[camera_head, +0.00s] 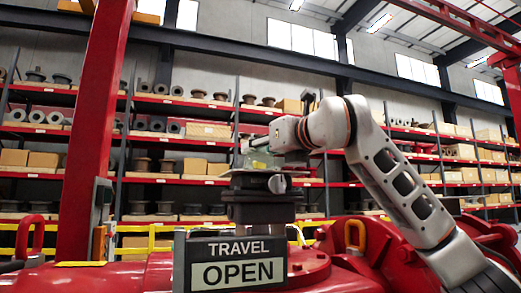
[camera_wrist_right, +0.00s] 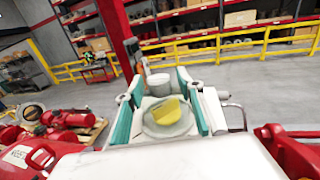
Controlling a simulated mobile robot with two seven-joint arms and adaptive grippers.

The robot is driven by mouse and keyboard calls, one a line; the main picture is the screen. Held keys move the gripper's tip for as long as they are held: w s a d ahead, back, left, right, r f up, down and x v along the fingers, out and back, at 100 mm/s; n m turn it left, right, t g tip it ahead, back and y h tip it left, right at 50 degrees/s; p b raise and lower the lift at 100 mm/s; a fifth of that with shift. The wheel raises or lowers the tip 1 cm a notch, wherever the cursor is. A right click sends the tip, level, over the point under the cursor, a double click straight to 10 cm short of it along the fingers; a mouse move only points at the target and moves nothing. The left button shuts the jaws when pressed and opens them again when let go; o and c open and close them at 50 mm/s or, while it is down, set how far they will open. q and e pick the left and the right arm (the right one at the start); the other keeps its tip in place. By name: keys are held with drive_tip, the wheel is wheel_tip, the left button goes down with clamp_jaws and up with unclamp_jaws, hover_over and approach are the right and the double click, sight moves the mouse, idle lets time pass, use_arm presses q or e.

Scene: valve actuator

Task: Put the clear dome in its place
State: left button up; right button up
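The clear dome (camera_head: 257,160) is at the top of the dark actuator housing (camera_head: 262,183) in the head view, with yellow-green showing through it. In the right wrist view the round clear dome (camera_wrist_right: 150,127) lies between the two teal fingers, and a yellow indicator (camera_wrist_right: 168,112) shows through it. My right gripper (camera_head: 246,147) reaches in from the right at the dome's height, its fingers on both sides of the dome; it also shows in the right wrist view (camera_wrist_right: 168,120). I cannot tell whether the dome's rim touches the housing. My left gripper is out of view.
A TRAVEL OPEN sign (camera_head: 236,263) stands in front of the actuator. Red machinery (camera_head: 375,245) surrounds it below. A red post (camera_head: 90,130) rises at the left. Yellow rails (camera_wrist_right: 230,45) and stocked shelves (camera_head: 165,105) stand behind, with open floor between.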

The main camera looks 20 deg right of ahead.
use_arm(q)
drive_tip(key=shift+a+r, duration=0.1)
use_arm(e)
drive_tip(key=shift+r, duration=0.1)
drive_tip(key=shift+s+r, duration=0.1)
drive_tip(key=b+v, duration=0.1)
drive_tip(key=v, duration=0.1)
drive_tip(key=shift+s+d, duration=0.15)
drive_tip(key=shift+s, duration=0.25)
drive_tip(key=b+v, duration=0.2)
drive_tip(key=v, duration=0.3)
drive_tip(key=shift+s, duration=0.15)
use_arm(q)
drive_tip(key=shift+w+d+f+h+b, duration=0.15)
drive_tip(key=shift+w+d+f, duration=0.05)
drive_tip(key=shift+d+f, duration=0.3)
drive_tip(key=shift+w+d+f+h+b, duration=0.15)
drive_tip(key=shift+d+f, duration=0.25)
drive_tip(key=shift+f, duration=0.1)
use_arm(e)
drive_tip(key=v, duration=0.3)
drive_tip(key=shift+s, duration=0.25)
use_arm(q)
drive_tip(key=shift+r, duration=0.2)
